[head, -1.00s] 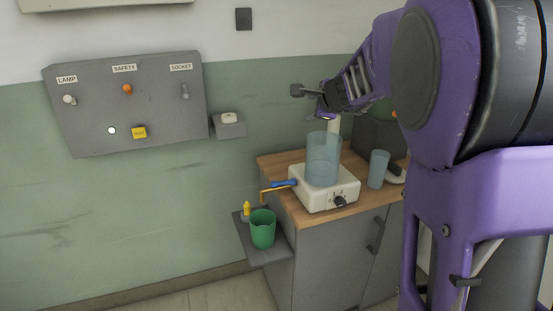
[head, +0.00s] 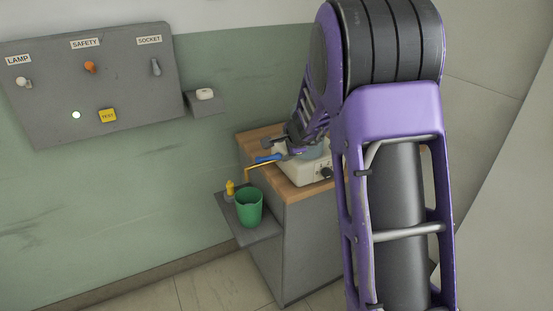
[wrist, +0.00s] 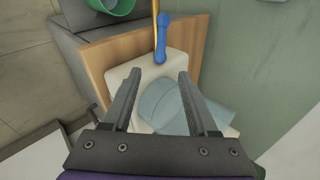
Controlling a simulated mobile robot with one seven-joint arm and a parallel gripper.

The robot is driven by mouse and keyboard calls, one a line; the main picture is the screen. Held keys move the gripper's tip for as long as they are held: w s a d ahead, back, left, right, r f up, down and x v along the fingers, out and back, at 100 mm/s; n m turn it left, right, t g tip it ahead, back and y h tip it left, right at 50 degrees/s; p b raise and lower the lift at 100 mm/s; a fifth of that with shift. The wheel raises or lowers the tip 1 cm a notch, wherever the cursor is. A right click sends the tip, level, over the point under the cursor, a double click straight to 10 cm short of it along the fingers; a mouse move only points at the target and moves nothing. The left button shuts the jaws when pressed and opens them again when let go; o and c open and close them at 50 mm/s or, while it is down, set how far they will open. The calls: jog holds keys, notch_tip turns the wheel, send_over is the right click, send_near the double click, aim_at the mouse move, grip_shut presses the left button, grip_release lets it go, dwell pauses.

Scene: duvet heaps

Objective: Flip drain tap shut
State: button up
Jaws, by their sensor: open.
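The drain tap has a blue lever (head: 268,159) on a thin brass pipe (head: 252,169) that sticks out from the white appliance (head: 309,174) on the counter. In the wrist view the blue lever (wrist: 162,40) lies along the pipe (wrist: 155,12), ahead of my fingertips and apart from them. My gripper (wrist: 160,76) is open and empty, with its two dark fingers over the white body (wrist: 150,70). A clear bluish vessel (wrist: 176,108) on the appliance is partly behind the right finger. In the head view my arm covers much of the appliance.
A green cup (head: 248,208) and a small yellow bottle (head: 230,187) stand on a low grey shelf (head: 262,229) below the pipe's end. A grey switch panel (head: 60,88) is on the wall at left. The wall runs close behind the wooden counter (head: 254,139).

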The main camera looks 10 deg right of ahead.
aim_at(276, 156)
jog(key=x, duration=1)
jog(key=shift+a, duration=0.1)
grip_shut()
dwell(1.1)
